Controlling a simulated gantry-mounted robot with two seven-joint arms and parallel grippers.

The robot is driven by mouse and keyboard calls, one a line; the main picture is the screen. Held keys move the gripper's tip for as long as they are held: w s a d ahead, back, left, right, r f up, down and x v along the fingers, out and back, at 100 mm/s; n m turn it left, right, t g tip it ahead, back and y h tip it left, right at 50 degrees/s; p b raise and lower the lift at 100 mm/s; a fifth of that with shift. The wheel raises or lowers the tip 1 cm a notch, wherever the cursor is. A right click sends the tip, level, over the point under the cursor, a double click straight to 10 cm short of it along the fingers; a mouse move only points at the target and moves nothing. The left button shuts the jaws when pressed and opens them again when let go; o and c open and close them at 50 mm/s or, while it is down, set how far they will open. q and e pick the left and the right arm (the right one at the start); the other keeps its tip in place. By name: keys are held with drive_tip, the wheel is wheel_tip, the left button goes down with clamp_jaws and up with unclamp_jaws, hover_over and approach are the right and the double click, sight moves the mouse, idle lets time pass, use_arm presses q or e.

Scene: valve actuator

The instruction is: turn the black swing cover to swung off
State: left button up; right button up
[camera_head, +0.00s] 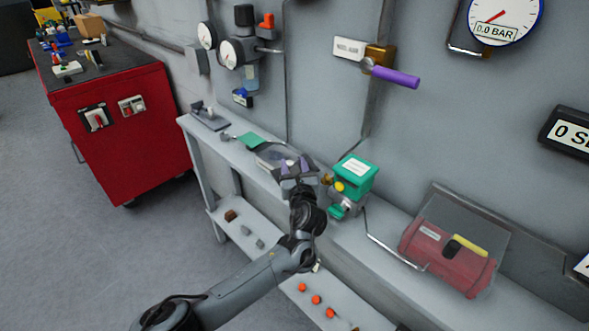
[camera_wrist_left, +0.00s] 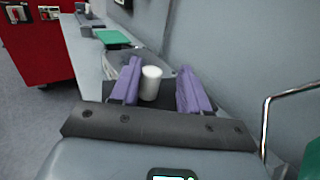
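My left gripper (camera_head: 291,164) reaches over the wall bench, and its two purple fingers are spread apart. In the left wrist view, the open left gripper (camera_wrist_left: 161,88) has a white cylindrical knob (camera_wrist_left: 151,82) between its fingers. The knob is nearer the left finger, and I cannot tell whether it touches. A dark plate, seemingly the black swing cover (camera_wrist_left: 168,103), shows below the knob, partly hidden by the fingers and gripper body. In the head view my gripper hides most of it. My right gripper is not in view.
A green-topped valve unit (camera_head: 354,174) stands on the bench just right of my gripper. A bent metal rod (camera_head: 388,249) and a red cylinder under a clear guard (camera_head: 447,258) are farther right. A green pad (camera_head: 249,140) lies left. A purple-handled valve (camera_head: 395,77) is above.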

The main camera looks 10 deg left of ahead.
use_arm(q)
drive_tip(key=shift+s+r, duration=0.1)
drive_tip(key=shift+s+d, duration=0.15)
drive_tip(key=shift+s, duration=0.1)
drive_tip(key=p+v, duration=0.4)
drive_tip(key=v, duration=0.5)
drive_tip(key=shift+s+d, duration=0.15)
drive_tip(key=shift+s, duration=0.4)
drive_tip(key=shift+c, duration=0.3)
